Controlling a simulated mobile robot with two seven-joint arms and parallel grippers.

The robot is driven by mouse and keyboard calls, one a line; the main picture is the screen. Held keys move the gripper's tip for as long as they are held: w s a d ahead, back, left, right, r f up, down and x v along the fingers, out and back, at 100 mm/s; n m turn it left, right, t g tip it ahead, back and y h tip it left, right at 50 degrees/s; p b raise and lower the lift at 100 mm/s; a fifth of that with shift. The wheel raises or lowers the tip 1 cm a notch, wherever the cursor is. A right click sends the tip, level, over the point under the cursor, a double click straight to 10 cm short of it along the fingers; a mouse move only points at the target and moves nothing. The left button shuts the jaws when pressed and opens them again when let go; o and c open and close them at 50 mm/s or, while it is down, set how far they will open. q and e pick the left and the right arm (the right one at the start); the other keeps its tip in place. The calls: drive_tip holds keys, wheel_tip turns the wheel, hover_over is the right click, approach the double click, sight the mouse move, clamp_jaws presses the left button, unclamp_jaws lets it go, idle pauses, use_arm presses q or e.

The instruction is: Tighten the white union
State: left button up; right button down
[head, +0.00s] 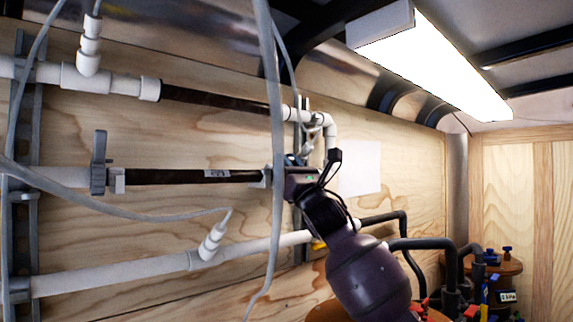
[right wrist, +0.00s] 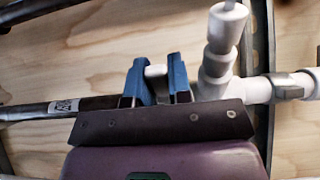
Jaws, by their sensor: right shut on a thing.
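My right gripper (head: 290,165) reaches in from the lower right in the head view, at the right end of the middle pipe. In the right wrist view its two blue fingers (right wrist: 158,84) stand close on either side of a small white piece (right wrist: 155,71), which appears to be part of the white union. The fingers are shut on it. The rest of the union is hidden behind the fingers and the gripper body. The dark labelled pipe (right wrist: 65,107) comes in from the left, and a white tee fitting (right wrist: 215,87) stands just right of the fingers. My left gripper is out of view.
A dark pipe with white ends (head: 215,98) runs above, and a long white pipe (head: 120,276) runs below. A loose grey hose (head: 277,150) hangs in front of the pipes near my gripper. Filter tanks with dark hoses (head: 505,268) stand at the lower right.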

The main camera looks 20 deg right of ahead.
drive_tip(key=shift+w+a+r+g, duration=0.15)
drive_tip(key=shift+r+g, duration=0.25)
drive_tip(key=shift+g, duration=0.2)
drive_tip(key=shift+w+a+r+g, duration=0.1)
drive_tip(key=shift+r+g, duration=0.25)
drive_tip(key=shift+g, duration=0.25)
drive_tip(key=shift+w+r+g+h, duration=0.15)
drive_tip(key=shift+w+g+h, duration=0.05)
drive_tip(key=shift+g+h, duration=0.25)
drive_tip(key=shift+w+g+h, duration=0.15)
drive_tip(key=shift+g+h, duration=0.1)
drive_tip(key=c, duration=1)
unclamp_jaws()
drive_tip(key=shift+c, duration=0.2)
